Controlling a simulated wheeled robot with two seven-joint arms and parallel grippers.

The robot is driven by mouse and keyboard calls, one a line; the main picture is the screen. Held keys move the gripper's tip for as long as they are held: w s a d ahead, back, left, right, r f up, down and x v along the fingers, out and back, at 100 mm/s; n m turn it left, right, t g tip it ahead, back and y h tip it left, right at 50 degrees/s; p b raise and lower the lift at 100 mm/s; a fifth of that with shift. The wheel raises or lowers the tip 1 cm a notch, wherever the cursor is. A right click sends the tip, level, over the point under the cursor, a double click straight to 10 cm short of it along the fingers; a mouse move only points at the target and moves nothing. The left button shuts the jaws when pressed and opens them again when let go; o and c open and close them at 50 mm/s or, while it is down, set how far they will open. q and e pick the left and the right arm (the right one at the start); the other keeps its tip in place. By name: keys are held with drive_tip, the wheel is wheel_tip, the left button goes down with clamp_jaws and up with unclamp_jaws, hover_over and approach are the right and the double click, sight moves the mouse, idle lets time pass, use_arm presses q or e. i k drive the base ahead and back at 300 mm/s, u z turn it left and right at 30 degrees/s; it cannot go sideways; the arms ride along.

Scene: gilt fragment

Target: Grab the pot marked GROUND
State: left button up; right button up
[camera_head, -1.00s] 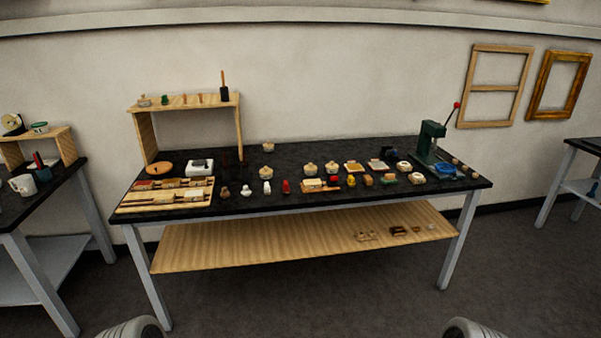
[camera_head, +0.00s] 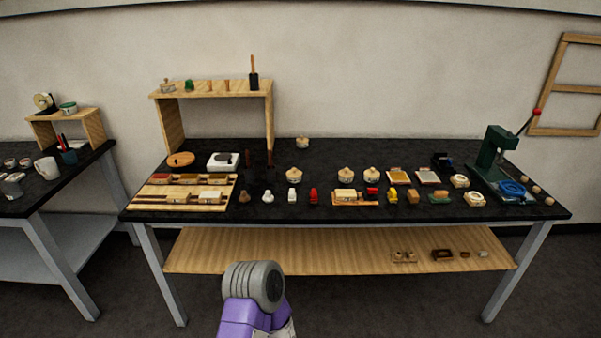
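Several small cream pots with round wooden knob lids stand on the black table. One pot (camera_head: 302,143) is at the back edge, another pot (camera_head: 293,177) is nearer the middle, and two more, a left pot (camera_head: 346,177) and a right pot (camera_head: 371,176), stand side by side to its right. A similar pot (camera_head: 167,88) is on the wooden shelf at the left. Any markings are too small to read, so I cannot tell which one says GROUND. Neither of my grippers is in view; only a grey and purple link of mine shows at the bottom.
The black table (camera_head: 430,206) holds a slotted wooden tray (camera_head: 150,208), a white scale (camera_head: 223,162), small coloured items along the front and a green press (camera_head: 497,150) at the right. A wooden lower shelf (camera_head: 330,255) runs underneath. Another table with a mug (camera_head: 47,168) is at left.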

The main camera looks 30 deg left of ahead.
sight(293, 180)
drive_tip(key=u, duration=0.6)
drive_tip(key=i, duration=0.75)
drive_tip(key=u, duration=0.8)
